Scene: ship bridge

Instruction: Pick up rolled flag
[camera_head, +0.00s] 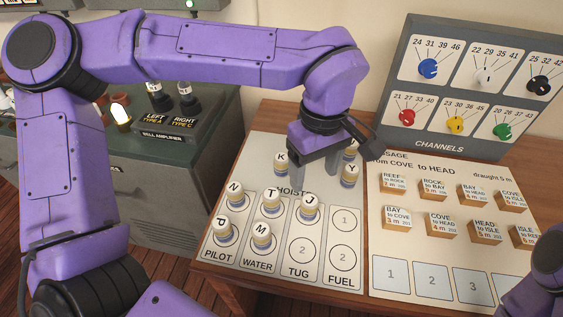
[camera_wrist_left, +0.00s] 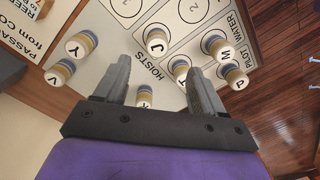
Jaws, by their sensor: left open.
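The rolled flags are short banded cylinders with lettered white tops, standing on the white hoists sheet (camera_head: 268,155). In the head view I see flags K (camera_head: 281,163), Y (camera_head: 350,174), N (camera_head: 235,194), T (camera_head: 271,204), J (camera_head: 309,207), P (camera_head: 222,231) and M (camera_head: 262,237). Another flag behind my gripper is mostly hidden. My left gripper (camera_head: 318,182) is open and points down among the flags, between K and Y. In the wrist view nothing is clearly held between its fingers (camera_wrist_left: 157,78); flag K (camera_wrist_left: 145,97) is partly hidden near the gripper's base, and J (camera_wrist_left: 157,41) stands beyond the fingertips.
A passage sheet (camera_head: 390,250) with several small lettered blocks lies to the right. The grey channels panel (camera_head: 470,85) with coloured knobs stands behind it. A bell amplifier cabinet (camera_head: 170,170) stands at the left. Part of my right arm shows at lower right.

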